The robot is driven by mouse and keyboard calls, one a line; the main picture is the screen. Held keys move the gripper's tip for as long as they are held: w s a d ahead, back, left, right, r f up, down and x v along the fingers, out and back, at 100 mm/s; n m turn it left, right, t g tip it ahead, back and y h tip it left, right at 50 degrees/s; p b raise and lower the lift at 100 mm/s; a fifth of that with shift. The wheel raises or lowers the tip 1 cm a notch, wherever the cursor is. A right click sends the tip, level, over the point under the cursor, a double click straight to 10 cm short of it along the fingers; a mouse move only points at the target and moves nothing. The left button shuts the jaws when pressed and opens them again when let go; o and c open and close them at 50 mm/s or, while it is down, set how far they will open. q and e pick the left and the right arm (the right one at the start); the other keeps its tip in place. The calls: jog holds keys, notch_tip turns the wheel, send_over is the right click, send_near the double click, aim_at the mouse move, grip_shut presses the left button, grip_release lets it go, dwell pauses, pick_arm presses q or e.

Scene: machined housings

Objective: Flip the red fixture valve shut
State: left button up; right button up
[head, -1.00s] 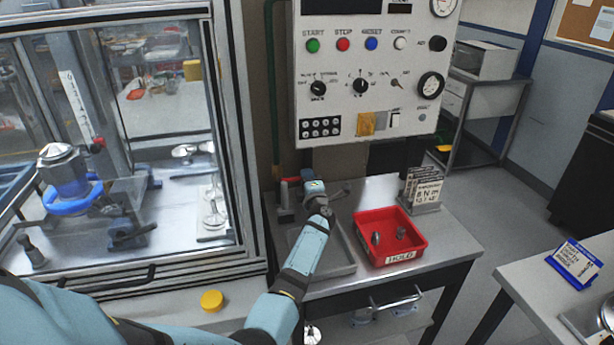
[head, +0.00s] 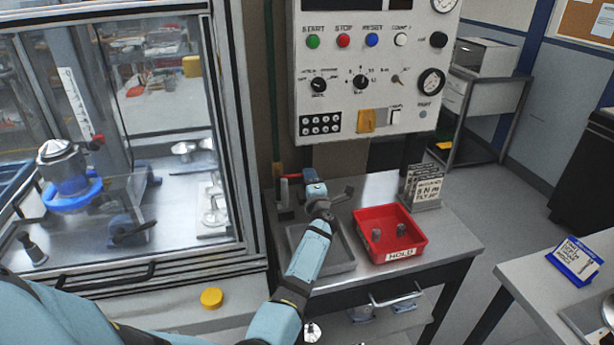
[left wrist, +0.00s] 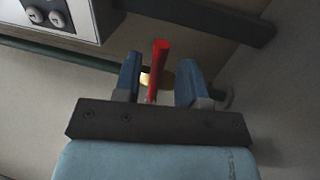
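The red valve handle (left wrist: 159,62) stands up as a narrow bar between the two blue fingers of my left gripper (left wrist: 161,82) in the left wrist view. The fingers are apart, with a gap on each side of the handle. In the head view my left gripper (head: 314,191) is at the back left of the steel bench, below the control panel. Only a small bit of red (head: 301,172) shows behind it there; the valve's body is mostly hidden. My right gripper is not in view.
A red tray (head: 421,237) marked HOLD, with small metal parts, stands right of my left arm. A sign holder (head: 425,186) stands behind it. The control panel (head: 330,85) hangs above. A glazed cabinet (head: 245,130) bounds the left side.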

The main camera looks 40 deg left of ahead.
pick_arm(q)
jog(key=v, duration=0.5)
jog(key=shift+s+d, duration=0.1)
dwell(0.4)
